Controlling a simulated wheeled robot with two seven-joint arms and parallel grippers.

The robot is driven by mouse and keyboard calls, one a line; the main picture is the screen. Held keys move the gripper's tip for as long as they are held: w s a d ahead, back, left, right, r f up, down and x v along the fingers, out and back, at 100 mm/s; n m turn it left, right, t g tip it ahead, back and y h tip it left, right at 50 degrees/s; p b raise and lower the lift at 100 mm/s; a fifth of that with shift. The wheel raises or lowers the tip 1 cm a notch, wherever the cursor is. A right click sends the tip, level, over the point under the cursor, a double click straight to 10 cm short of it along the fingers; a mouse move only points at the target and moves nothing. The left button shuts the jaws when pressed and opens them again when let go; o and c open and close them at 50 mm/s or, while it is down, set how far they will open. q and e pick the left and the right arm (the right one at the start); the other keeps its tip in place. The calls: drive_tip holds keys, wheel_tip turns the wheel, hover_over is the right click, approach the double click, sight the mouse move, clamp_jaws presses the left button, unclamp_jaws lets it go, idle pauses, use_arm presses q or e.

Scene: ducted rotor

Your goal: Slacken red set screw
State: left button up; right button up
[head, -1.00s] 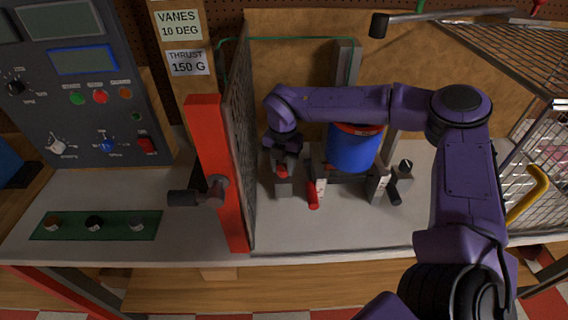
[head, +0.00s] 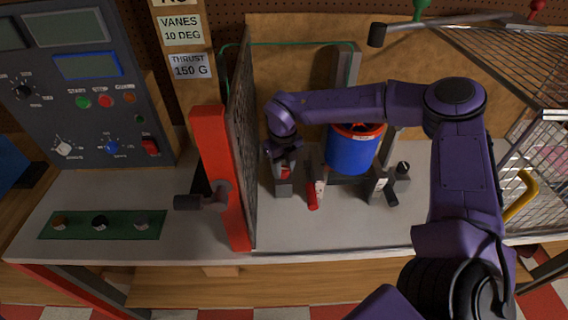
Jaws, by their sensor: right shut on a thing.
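My right gripper (head: 285,166) reaches down behind the mesh screen and is shut on the red set screw (head: 285,173), of which only a small red part shows below the fingers. The screw is on top of a small grey block (head: 284,189) on the bench, left of the blue duct (head: 351,154) with its orange-red rim. My wrist hides much of the screw and the contact. My left gripper is not in view.
A red-handled part (head: 313,196) stands close right of the gripper, and a dark knob (head: 391,198) sits farther right. The red post (head: 220,175) and mesh screen (head: 242,150) stand close on the left. A wire cage (head: 515,75) is at right. The bench front is clear.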

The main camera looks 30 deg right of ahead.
drive_tip(key=shift+s+f+n+p, duration=0.15)
drive_tip(key=shift+n+p, duration=0.05)
drive_tip(key=shift+n, duration=0.4)
drive_tip(key=shift+s+f+n+p, duration=0.1)
drive_tip(key=shift+n+p, duration=0.1)
drive_tip(key=shift+n, duration=0.4)
drive_tip(key=o, duration=1)
drive_tip(key=shift+o, duration=0.2)
drive_tip(key=shift+w, duration=0.1)
drive_tip(key=shift+r, duration=0.1)
